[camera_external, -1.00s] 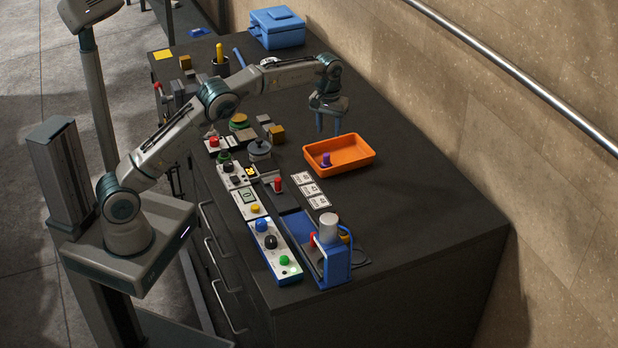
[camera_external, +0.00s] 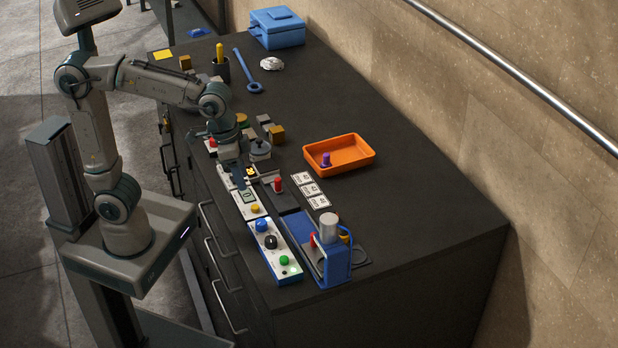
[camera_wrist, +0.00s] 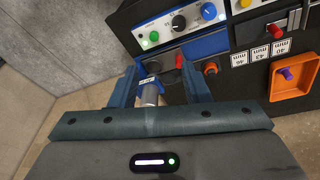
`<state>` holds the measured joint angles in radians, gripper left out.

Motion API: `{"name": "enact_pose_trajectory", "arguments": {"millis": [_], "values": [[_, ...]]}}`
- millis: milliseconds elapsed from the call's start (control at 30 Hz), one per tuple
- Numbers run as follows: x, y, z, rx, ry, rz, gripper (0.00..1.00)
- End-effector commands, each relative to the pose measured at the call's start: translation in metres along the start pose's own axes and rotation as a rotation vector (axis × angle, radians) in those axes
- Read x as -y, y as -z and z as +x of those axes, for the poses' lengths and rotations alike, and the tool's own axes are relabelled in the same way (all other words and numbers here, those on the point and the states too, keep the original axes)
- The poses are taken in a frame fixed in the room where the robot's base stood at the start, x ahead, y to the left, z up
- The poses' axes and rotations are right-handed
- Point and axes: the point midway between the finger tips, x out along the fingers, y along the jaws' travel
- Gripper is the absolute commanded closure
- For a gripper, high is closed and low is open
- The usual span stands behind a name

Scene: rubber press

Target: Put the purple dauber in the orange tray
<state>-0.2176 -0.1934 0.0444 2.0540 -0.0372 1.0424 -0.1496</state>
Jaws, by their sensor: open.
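The purple dauber (camera_external: 326,159) stands upright inside the orange tray (camera_external: 357,154), near its left end. The wrist view also shows the purple dauber (camera_wrist: 287,74) in the orange tray (camera_wrist: 291,95) at the right side. My gripper (camera_external: 240,180) is over the control panels at the table's left edge, well left of the tray. In the wrist view my gripper's fingers (camera_wrist: 160,88) are spread apart. The press cylinder shows between them but appears beyond them, and I see nothing held.
The blue press (camera_external: 334,265) with its grey cylinder stands at the near end of the table. Panels with coloured knobs (camera_external: 272,246) line the left edge. White number cards (camera_external: 310,190) lie beside the tray. The table right of the tray is clear.

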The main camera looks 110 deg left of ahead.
Motion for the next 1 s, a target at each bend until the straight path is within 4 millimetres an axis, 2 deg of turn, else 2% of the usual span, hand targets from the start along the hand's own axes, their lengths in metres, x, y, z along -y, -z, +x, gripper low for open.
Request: {"name": "enact_pose_trajectory", "arguments": {"millis": [33, 200, 300, 400, 567, 1000], "values": [[-0.009, -0.024, 0.000, -0.011, -0.009, 0.061, 0.57], [-0.025, -0.093, 0.009, -0.043, -0.027, 0.248, 0.57], [-0.027, -0.124, 0.016, -0.058, -0.035, 0.331, 0.57], [-0.027, -0.143, 0.022, -0.067, -0.039, 0.386, 0.57], [-0.027, -0.155, 0.027, -0.073, -0.041, 0.419, 0.57], [-0.027, -0.154, 0.027, -0.072, -0.040, 0.417, 0.57]]}}
